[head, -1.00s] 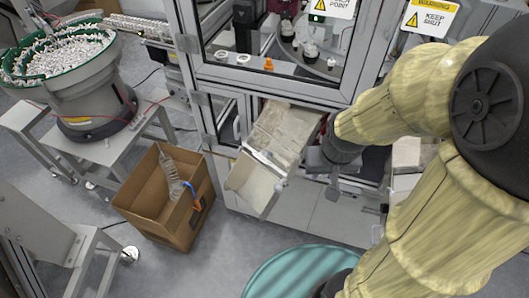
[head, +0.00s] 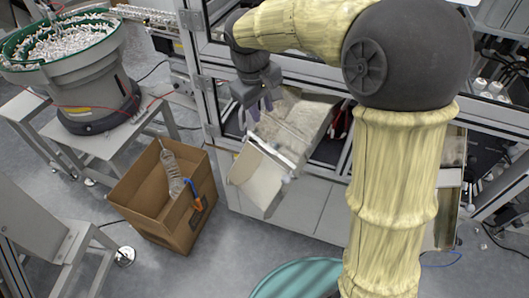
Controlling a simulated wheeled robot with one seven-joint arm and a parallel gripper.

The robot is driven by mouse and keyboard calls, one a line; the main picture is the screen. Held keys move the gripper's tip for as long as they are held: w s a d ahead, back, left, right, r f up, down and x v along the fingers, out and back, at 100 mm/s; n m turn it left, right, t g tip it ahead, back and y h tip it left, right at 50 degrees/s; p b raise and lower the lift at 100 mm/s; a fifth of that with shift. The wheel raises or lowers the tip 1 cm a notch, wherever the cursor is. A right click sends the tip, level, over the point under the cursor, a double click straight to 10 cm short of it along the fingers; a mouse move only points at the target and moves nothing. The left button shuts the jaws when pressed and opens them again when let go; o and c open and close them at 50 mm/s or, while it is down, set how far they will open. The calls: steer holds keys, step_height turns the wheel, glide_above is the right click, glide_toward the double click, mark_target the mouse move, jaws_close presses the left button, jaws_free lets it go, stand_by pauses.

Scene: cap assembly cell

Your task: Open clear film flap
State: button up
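A sloping metal chute (head: 258,182) sticks out from the front of the machine cabinet. Its upper part looks covered by a crumpled, see-through sheet, which seems to be the clear film flap (head: 295,125); its exact edges are hard to make out. My gripper (head: 256,114) points down at the upper left side of the chute, beside the film. Its fingers look spread apart, with nothing seen between them. Whether a fingertip touches the film I cannot tell.
A cardboard box (head: 150,218) with a clear bottle-like item (head: 171,168) and a blue-orange tool stands on the floor at left. A bowl feeder (head: 90,88) full of white parts is behind it. A teal round bin (head: 290,282) is at the bottom. Cabinet frame posts stand close to my gripper.

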steer(key=shift+w+a+r+n, duration=0.15)
steer(key=shift+w+a, duration=0.05)
steer(key=shift+a, duration=0.3)
steer(key=shift+w+a+r+n, duration=0.15)
steer(key=shift+w+a, duration=0.05)
steer(key=shift+a, duration=0.25)
glide_toward(277, 139)
step_height(277, 139, down, 7)
steer(key=s+a, duration=0.2)
steer(key=a, duration=0.1)
steer(key=shift+s+d+f+p, duration=0.1)
steer(key=shift+s+d+p, duration=0.1)
steer(key=shift+p, duration=0.1)
jaws_close()
